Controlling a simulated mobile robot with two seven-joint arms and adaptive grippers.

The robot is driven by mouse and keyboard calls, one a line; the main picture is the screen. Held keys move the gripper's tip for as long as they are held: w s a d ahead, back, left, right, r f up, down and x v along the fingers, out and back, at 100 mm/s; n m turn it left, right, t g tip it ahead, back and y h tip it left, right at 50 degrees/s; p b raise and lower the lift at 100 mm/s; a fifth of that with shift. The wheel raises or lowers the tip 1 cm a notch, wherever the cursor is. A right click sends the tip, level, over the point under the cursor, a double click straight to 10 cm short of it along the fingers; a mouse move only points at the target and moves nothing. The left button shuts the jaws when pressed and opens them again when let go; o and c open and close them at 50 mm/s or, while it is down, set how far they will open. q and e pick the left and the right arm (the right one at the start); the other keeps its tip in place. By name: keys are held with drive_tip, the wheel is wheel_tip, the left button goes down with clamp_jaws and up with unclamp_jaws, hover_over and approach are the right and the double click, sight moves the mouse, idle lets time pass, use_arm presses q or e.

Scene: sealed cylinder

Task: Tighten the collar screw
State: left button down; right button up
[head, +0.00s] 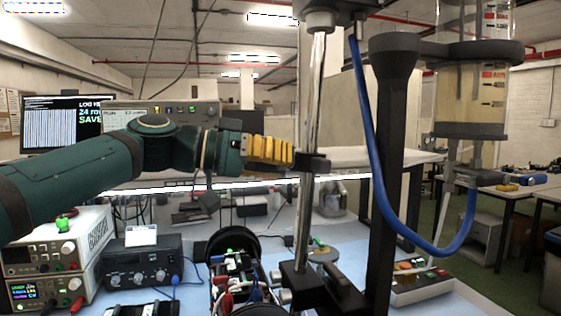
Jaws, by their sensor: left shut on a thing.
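My left gripper (285,160), green with yellow fingers, reaches in from the left at mid-height. Its fingertips are closed at the left side of the black collar (313,164), which sits around an upright shiny metal rod (317,105). The collar screw is hidden by the fingers, which appear shut on it. To the right, a clear cylinder (470,95) with yellowish contents and red markings is held upright by a dark bracket. My right gripper is not in view.
A thick black column (385,150) stands right of the rod. A blue hose (372,165) hangs from the top and loops to the cylinder's bottom. Stacked power supplies (60,255) and a dark instrument box (142,268) stand on the blue bench, with a cable-filled holder (238,280) in the middle.

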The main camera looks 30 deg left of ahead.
use_arm(q)
drive_tip(key=shift+a, duration=0.1)
drive_tip(key=c, duration=0.7)
unclamp_jaws()
drive_tip(key=shift+s+a, duration=0.1)
drive_tip(key=shift+s, duration=0.1)
drive_tip(key=shift+w, duration=0.1)
drive_tip(key=v, duration=1.2)
